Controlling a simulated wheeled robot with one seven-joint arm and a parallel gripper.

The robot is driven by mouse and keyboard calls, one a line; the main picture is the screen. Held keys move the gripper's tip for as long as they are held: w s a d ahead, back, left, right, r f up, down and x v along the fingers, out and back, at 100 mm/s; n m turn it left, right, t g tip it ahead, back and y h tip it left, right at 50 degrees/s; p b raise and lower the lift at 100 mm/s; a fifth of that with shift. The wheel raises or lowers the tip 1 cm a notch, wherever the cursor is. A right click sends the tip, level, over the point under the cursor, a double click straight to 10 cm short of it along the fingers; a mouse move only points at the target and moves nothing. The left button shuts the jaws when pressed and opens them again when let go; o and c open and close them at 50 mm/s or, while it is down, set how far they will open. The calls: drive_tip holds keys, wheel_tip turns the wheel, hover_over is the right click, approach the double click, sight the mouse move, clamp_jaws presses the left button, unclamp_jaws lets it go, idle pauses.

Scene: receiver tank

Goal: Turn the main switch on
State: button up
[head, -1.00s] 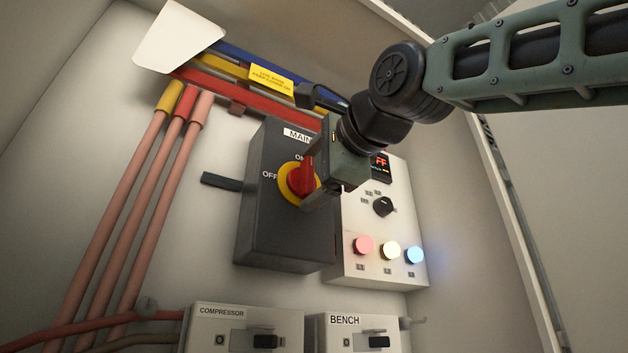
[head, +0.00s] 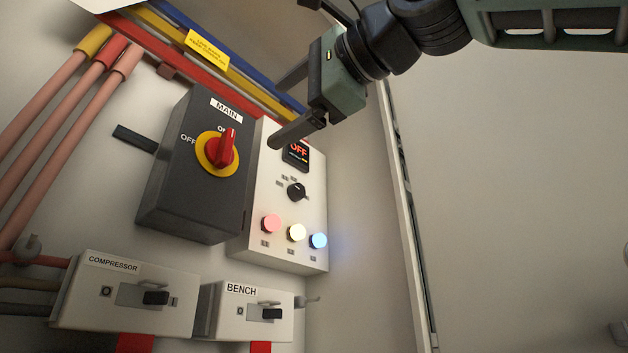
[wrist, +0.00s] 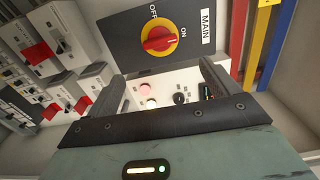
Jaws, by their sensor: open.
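The main switch is a red handle (head: 224,150) on a yellow disc, on a dark grey box (head: 185,205) labelled MAIN. The handle points up at the ON mark and partly covers it; OFF is to its left. In the wrist view the red handle (wrist: 159,39) also points toward ON. My gripper (head: 280,113) is open and empty, up and right of the handle and apart from it, in front of the white panel's upper part. In the wrist view its two fingers (wrist: 161,78) are spread, with the handle beyond them.
The white control panel (head: 290,245) has a red display (head: 298,151) reading OFF, a black knob (head: 296,192) and three lit lamps. Compressor (head: 120,318) and bench (head: 235,323) switch boxes sit below. Coloured bars (head: 205,55) run above. A cabinet edge (head: 400,200) stands right.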

drive_tip(key=shift+b+v, duration=0.3)
drive_tip(key=shift+v, duration=2.05)
